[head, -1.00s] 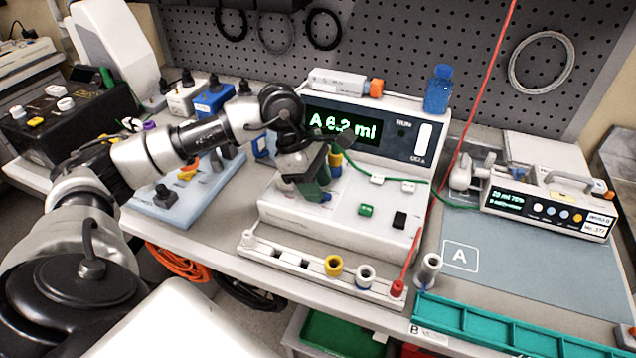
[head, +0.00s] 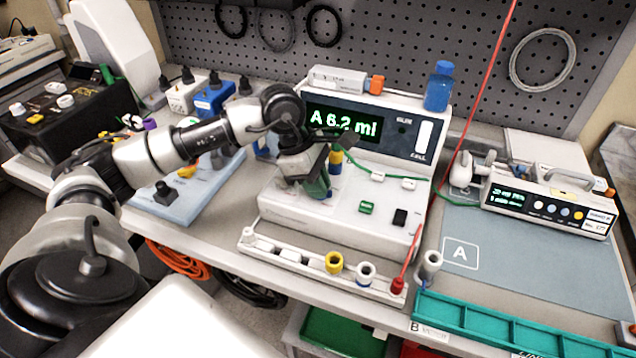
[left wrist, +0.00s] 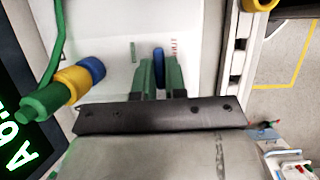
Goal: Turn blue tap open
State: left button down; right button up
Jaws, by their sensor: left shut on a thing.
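The white pump unit (head: 345,228) stands at the middle of the bench, its green display (head: 342,122) reading "A 6.2 ml". In the head view my left gripper (head: 319,188) is low over the unit's deck and mostly hides the blue tap. In the left wrist view the narrow blue tap (left wrist: 158,62) sits between the green fingers of my left gripper (left wrist: 159,78), which is shut on it. A fitting with yellow and blue rings and a green end (left wrist: 62,86) is beside the gripper, apart from it. My right gripper is not in view.
A white rail (head: 290,258) with yellow, white and red fittings runs along the front edge. A green line (head: 438,188) crosses to a second pump (head: 545,205) on the mat at right.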

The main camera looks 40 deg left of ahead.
pick_arm(q)
jog(key=n+b, duration=0.2)
jog(key=n+t+b, duration=0.1)
jog(key=n, duration=0.1)
jog(key=shift+s+f+t+y+b, duration=0.1)
jog(key=shift+f+t+y+b, duration=0.1)
jog(key=shift+t+y+b, duration=0.15)
jog(key=n+y+b, duration=0.1)
jog(key=n+b, duration=0.1)
jog(key=n, duration=0.1)
jog(key=shift+d+t, duration=0.15)
jog(key=shift+t, duration=0.2)
jog(key=shift+s+r+n+y+b, duration=0.1)
jog(key=shift+n+y+b, duration=0.2)
jog(key=shift+n, duration=0.35)
jog(key=shift+r+n+y+b, duration=0.1)
jog(key=shift+n+b, duration=0.25)
jog(key=shift+n, duration=0.3)
jog(key=c, duration=1.2)
grip_release()
jog(key=v, duration=1)
jog(key=shift+s+r, duration=0.3)
